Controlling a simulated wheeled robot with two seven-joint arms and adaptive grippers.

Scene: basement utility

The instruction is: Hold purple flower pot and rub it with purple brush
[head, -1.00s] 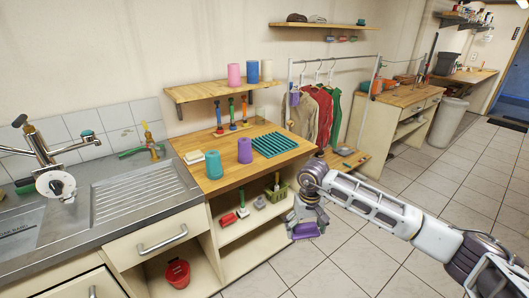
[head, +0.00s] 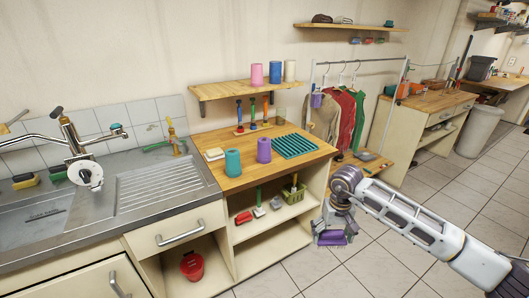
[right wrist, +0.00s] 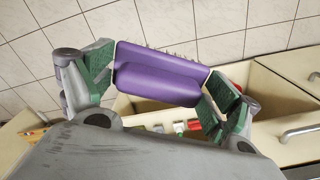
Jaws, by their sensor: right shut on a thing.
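A purple cylindrical flower pot (head: 264,150) stands upright on the wooden counter top, beside a teal one (head: 233,162). My right gripper (head: 332,232) is in front of the cabinet's right side, lower than the counter top and well apart from the pot. It is shut on the purple brush (right wrist: 160,76). In the right wrist view the brush lies crosswise between the green finger pads, with a row of bristles along its far edge. My left gripper is not in view.
A teal ribbed mat (head: 296,146) lies right of the pot, and a white block (head: 214,154) lies left. Bottle brushes (head: 252,112) stand behind. The sink (head: 50,215) is at the left. Open shelves hold small items below the counter. Tiled floor (head: 385,255) is free at the right.

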